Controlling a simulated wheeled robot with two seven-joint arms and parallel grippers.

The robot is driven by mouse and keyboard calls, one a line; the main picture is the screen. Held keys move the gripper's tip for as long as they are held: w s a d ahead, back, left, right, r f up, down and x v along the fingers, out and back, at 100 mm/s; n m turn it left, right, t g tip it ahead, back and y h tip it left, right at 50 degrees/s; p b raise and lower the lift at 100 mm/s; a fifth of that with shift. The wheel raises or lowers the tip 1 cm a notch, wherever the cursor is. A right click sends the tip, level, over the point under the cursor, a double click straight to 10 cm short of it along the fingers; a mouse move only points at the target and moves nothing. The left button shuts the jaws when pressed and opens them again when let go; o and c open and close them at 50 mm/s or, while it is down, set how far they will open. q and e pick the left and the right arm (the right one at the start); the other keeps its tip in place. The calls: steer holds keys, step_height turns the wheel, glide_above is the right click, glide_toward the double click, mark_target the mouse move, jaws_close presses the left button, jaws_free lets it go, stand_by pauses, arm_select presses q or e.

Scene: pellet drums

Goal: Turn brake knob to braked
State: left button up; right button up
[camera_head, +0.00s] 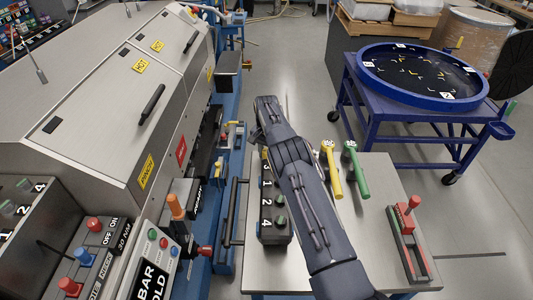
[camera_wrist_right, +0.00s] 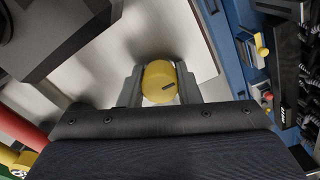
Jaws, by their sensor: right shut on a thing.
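In the right wrist view, a round yellow knob (camera_wrist_right: 158,78) sits between the two fingers of my right gripper (camera_wrist_right: 160,70). The fingers are shut on its sides. A short dark mark, slightly slanted, shows on the knob's face toward its lower right. I cannot read any braked label near it. In the head view my right arm reaches up the middle over the steel table, and it hides the knob and the fingers. My left gripper is in neither view.
The steel table (camera_head: 375,240) holds a numbered black box (camera_head: 274,235), yellow (camera_head: 331,170) and green-handled (camera_head: 356,170) tools and a red-handled clamp (camera_head: 409,235). A blue cart (camera_head: 385,115) stands right. Open floor lies between.

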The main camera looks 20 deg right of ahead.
steer(key=n+b, duration=0.2)
steer(key=shift+f+n, duration=0.1)
steer(key=shift+n, duration=0.2)
steer(key=n+b, duration=0.1)
steer(key=n, duration=0.1)
steer(key=shift+n, duration=0.4)
steer(key=n, duration=1.2)
steer(key=shift+n, duration=0.4)
steer(key=o, duration=1)
steer(key=shift+r, duration=0.2)
